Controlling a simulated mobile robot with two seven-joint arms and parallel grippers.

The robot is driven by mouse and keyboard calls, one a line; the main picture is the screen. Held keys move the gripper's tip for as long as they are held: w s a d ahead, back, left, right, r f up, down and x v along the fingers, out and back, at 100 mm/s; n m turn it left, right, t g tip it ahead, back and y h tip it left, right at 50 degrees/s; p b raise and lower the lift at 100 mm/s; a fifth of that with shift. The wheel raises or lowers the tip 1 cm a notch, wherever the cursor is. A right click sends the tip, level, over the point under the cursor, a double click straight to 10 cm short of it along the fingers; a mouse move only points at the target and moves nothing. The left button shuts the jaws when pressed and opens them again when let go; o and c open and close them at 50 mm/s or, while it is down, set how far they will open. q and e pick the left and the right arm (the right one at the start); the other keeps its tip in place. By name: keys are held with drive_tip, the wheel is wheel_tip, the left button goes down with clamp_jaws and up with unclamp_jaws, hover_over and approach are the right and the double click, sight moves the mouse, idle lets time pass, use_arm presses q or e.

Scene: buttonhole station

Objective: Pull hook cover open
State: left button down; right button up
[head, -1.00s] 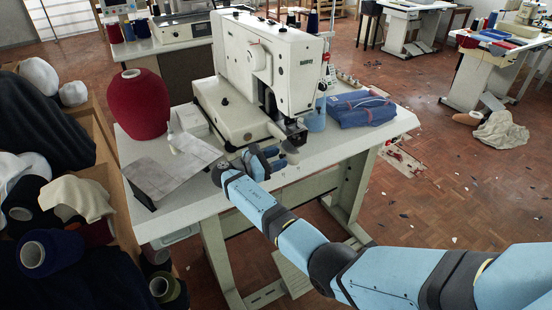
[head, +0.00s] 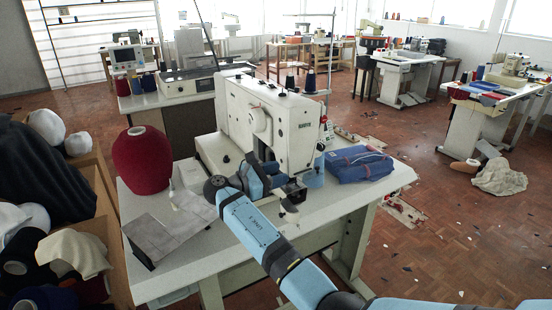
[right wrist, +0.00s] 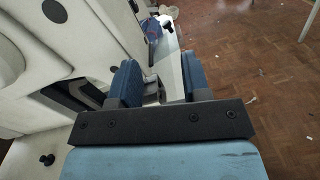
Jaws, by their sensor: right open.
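The cream buttonhole machine (head: 303,140) stands on a pale table (head: 200,270) in the head view. Its lower front, around the needle area, is partly hidden behind my right gripper (head: 262,168). I cannot clearly pick out the hook cover. My right gripper is in front of the machine's head, above the bed, with its two blue fingers apart. In the right wrist view the gripper (right wrist: 158,78) is open, and the machine's pale body (right wrist: 75,35) is close on the left. A small grey part shows between the fingers; whether they touch it is unclear. My left gripper is out of view.
A red thread cone (head: 141,162) and a grey cloth piece (head: 160,235) lie left on the table. A folded blue bag (head: 358,163) lies to the right. A wooden bin (head: 118,240) with cones and fabric borders the left. The floor at right is mostly open.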

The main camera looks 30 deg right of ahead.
wheel_tip(320, 180, up, 4)
drive_tip(key=shift+r, duration=0.15)
idle(0.6)
